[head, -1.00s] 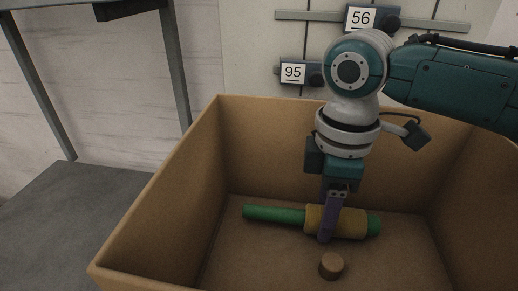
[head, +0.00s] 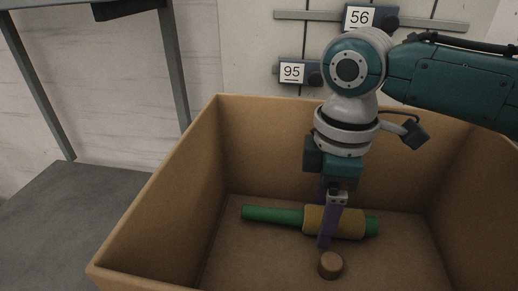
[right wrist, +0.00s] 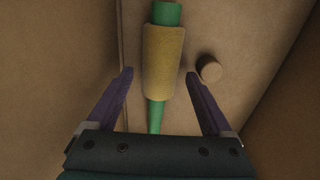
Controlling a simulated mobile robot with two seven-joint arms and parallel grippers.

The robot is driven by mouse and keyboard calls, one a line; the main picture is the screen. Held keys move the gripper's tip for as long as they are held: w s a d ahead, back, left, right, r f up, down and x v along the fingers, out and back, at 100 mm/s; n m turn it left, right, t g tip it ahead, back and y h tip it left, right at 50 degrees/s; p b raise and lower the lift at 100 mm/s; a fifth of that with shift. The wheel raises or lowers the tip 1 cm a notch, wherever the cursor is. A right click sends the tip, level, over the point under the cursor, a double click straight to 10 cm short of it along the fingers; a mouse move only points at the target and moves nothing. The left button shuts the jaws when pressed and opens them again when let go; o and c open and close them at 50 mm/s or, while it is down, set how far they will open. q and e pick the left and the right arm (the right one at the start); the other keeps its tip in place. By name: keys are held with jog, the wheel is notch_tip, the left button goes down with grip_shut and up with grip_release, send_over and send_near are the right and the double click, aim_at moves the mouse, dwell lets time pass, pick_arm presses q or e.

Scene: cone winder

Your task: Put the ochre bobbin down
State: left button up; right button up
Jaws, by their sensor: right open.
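The ochre bobbin (head: 348,222) is a yellow-brown wound sleeve on a green tube (head: 272,215). It lies on its side on the floor of a brown box. The bobbin also shows in the right wrist view (right wrist: 163,60). My right gripper (head: 324,244) points down into the box, its purple fingers in front of part of the bobbin. In the right wrist view its fingers (right wrist: 158,75) are spread wide, one on each side of the bobbin's line, with gaps to it. My left gripper is not in view.
The brown box (head: 160,190) has high walls around the bobbin. A small brown cylinder (head: 330,266) stands on its floor near the bobbin. A grey surface (head: 70,225) is at left.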

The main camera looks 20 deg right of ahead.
notch_tip(320, 180, up, 12)
jog(key=p, duration=0.2)
dwell(1.0)
